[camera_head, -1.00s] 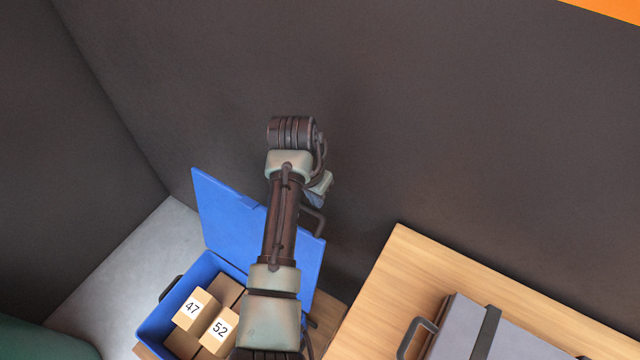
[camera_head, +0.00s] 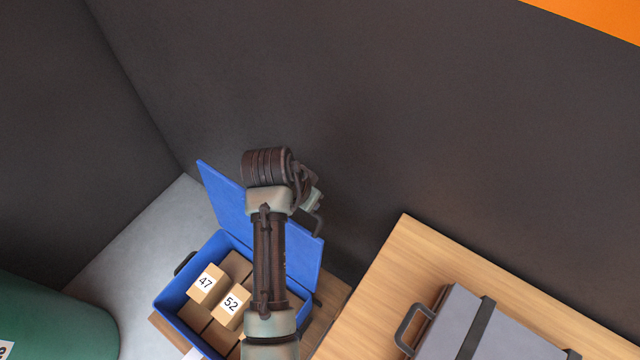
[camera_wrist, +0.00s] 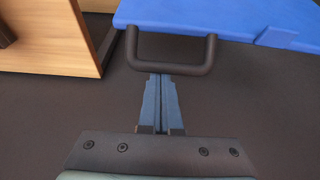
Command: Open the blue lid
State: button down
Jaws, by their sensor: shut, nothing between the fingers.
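The blue lid (camera_head: 222,197) stands raised, tilted up at the back of the blue box (camera_head: 171,309). The box is open, and several numbered cartons (camera_head: 232,303) show inside it. In the wrist view the lid (camera_wrist: 210,17) fills the top, with its dark handle (camera_wrist: 172,65) at its edge. My gripper (camera_wrist: 160,78) is shut and empty, its fingertips close to the handle's bar; I cannot tell whether they touch. In the head view my arm covers part of the lid and box, and the fingertips are hidden there.
A wooden table (camera_head: 400,260) with a grey case (camera_head: 490,330) stands at the right. A green rounded object (camera_head: 50,315) is at the lower left. Dark walls stand close behind the box. Pale floor lies bare left of the box.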

jog(key=shift+s+a+r+t, duration=0.25)
jog(key=shift+s+a+t, duration=0.25)
jog(key=shift+s, duration=0.4)
jog(key=shift+a, duration=0.1)
jog(key=b+v, duration=0.1)
jog(key=v, duration=1.2)
jog(key=shift+a, duration=0.25)
jog(key=shift+w, duration=0.1)
